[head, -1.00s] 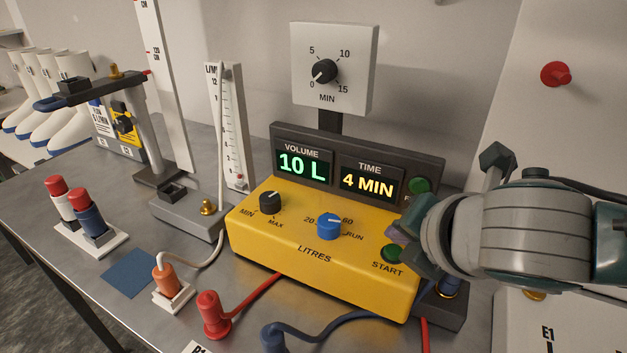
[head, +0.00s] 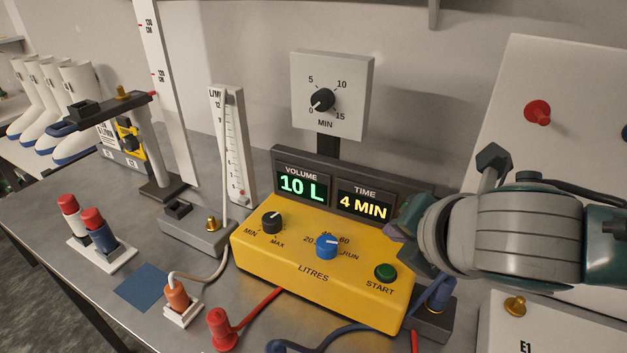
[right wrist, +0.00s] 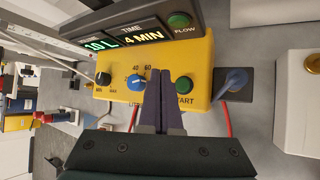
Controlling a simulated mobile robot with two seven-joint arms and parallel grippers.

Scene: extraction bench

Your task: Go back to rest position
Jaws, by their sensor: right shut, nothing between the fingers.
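My right gripper (head: 402,230) comes in from the right in the head view, at the right end of the yellow control box (head: 300,270). In the right wrist view its two fingers (right wrist: 165,105) are together with nothing between them, in front of the box's face. The green START button (head: 385,271) is uncovered, just below the fingers in the head view. The display reads VOLUME 10 L (head: 302,187) and TIME 4 MIN (head: 364,206). The green FLOW button (right wrist: 179,21) shows in the right wrist view but is hidden behind my gripper in the head view. My left gripper is out of view.
A dial (head: 323,99) stands behind the box. A flow gauge (head: 233,150) and a stand (head: 155,150) are to its left. Red (head: 222,330) and orange (head: 178,297) plugs with cables lie in front. A white panel with a red knob (head: 537,112) stands at the right.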

